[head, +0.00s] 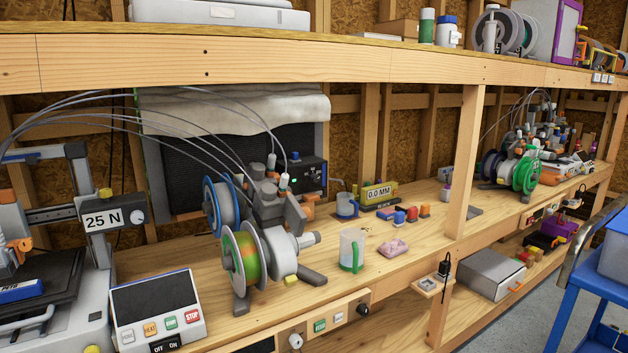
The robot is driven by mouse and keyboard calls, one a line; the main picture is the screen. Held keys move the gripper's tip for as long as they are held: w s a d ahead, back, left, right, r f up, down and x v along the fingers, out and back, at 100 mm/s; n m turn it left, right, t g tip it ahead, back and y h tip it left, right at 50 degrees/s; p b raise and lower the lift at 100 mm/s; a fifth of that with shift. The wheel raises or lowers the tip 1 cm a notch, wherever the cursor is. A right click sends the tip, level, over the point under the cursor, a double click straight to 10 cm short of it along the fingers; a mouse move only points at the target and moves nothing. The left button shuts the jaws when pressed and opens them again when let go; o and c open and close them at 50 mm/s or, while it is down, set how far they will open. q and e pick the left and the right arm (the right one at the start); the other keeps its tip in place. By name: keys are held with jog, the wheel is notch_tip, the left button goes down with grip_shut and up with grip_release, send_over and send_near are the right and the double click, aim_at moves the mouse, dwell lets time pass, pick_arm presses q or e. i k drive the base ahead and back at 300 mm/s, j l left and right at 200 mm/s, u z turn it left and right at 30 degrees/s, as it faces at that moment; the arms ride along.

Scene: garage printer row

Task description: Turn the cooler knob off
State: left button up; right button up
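No control in view carries a readable cooler label, so I cannot tell which knob is the cooler's. A large black panel (235,165) stands against the back wall, partly covered by a pale cloth (235,113). A black control box (305,173) with a small green display is at its right edge, partly behind the spool rack. On the bench's front edge a strip holds a white knob (296,341) and a black knob (363,310), with a green button between them. Neither of my grippers is in view.
A rack of filament spools (244,262) stands on the bench before the panel. A control console (157,308) and a printer are at left. A blue cart (577,310) is at lower right.

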aim_at(314, 178)
jog(key=i+l+z, duration=0.1)
jog(key=z, duration=0.3)
jog(key=i+z, duration=0.55)
jog(key=z, duration=0.2)
jog(key=i+z, duration=0.2)
jog(key=z, duration=0.2)
